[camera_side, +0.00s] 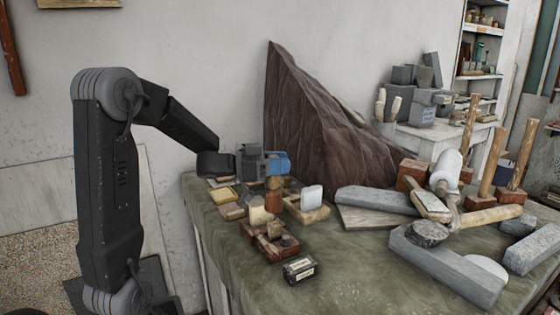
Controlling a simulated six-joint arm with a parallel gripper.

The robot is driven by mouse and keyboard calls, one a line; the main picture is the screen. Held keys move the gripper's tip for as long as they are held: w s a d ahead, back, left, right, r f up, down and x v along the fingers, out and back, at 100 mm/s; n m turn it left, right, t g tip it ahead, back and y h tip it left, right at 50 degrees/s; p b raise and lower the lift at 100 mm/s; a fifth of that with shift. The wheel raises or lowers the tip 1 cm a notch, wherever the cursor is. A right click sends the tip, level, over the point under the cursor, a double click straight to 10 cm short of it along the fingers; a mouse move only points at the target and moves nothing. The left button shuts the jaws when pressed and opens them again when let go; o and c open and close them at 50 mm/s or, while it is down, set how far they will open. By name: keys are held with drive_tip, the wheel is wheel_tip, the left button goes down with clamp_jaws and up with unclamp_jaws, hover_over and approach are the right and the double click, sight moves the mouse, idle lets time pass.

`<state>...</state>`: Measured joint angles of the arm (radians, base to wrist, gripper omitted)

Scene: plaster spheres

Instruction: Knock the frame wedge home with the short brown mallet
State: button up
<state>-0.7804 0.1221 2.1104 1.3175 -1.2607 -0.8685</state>
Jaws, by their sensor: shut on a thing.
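My gripper (276,164), with blue at its end, is over the left part of the cloth-covered table. It is shut on a small upright brown piece (273,201), tan above and reddish-brown below, which looks like the short brown mallet. Its lower end hangs among small blocks, and I cannot tell whether it touches one. The frame wedge cannot be picked out for certain. A reddish-brown wooden assembly (270,241) with small parts on it lies just below the held piece in the picture.
A small dark box (300,269) lies near the front edge. A tall dark brown rock-like mass (320,125) stands behind. Bare green cloth (350,262) shows at front centre.

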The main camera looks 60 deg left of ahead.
wheel_tip(320, 180, down, 5)
drive_tip(key=shift+r, duration=2.55)
drive_tip(key=shift+f, duration=0.15)
